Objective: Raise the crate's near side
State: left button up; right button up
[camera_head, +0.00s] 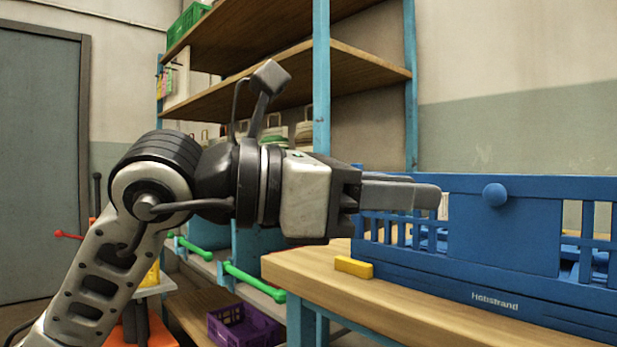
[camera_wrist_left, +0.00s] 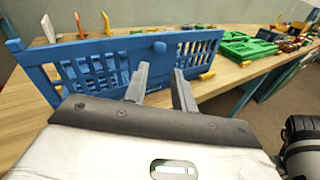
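The blue crate (camera_head: 494,300) stands on the wooden table. Its slatted near side (camera_head: 505,240) looks about upright, with a round blue knob (camera_head: 495,194) near the top middle; I cannot tell whether it is fastened. The near side also shows in the left wrist view (camera_wrist_left: 105,62), with the knob (camera_wrist_left: 158,47) beyond and between the fingertips. My left gripper (camera_head: 425,198) is at the near side's height, left of the knob in the head view. Its two fingers are apart and empty in the left wrist view (camera_wrist_left: 160,70). My right gripper is not in view.
A yellow block (camera_head: 353,267) lies by the crate's left corner on the wooden table (camera_head: 400,308). Blue-posted shelves (camera_head: 321,80) stand behind my left arm. A green crate (camera_wrist_left: 248,46) and small items lie farther along the table. A purple crate (camera_head: 243,325) is low down.

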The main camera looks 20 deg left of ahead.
pick_arm(q)
jog(key=v, duration=0.8)
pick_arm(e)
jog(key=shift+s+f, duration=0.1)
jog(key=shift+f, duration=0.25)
pick_arm(q)
jog(key=shift+f, duration=0.1)
